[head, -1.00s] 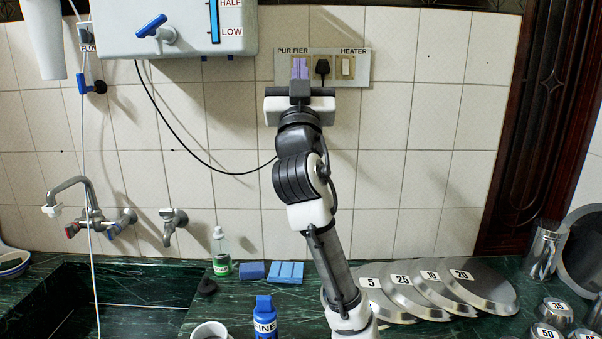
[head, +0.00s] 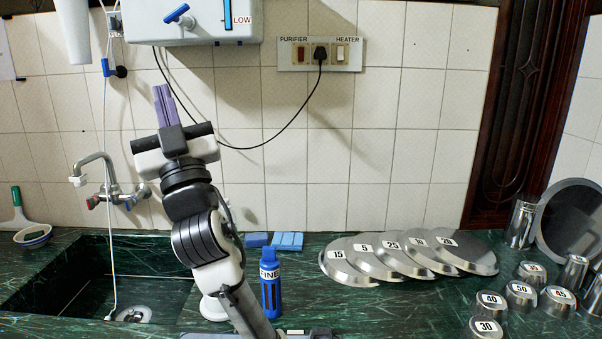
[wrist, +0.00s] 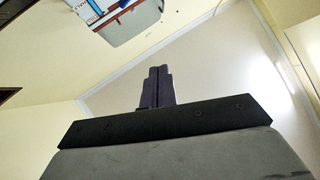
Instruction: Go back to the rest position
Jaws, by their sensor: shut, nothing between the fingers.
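My gripper (head: 165,102) is raised in front of the tiled wall, its fingers pointing up, below the water purifier and left of the switch panel. Its two purple fingers are together with nothing between them. In the wrist view the closed fingers (wrist: 157,88) point toward the wall and ceiling. The white water purifier (head: 192,20) with a blue tap hangs on the wall above; a piece of it seems to show at the top of the wrist view. The switch panel (head: 320,54) has a red switch, a black plug and a white switch.
On the green counter (head: 400,310) stand a blue FINE bottle (head: 270,285), numbered steel lids (head: 348,265) and several numbered steel cups (head: 490,303) at right. The sink (head: 80,285) with its faucet (head: 97,185) is at left. My arm hides part of the wall and counter.

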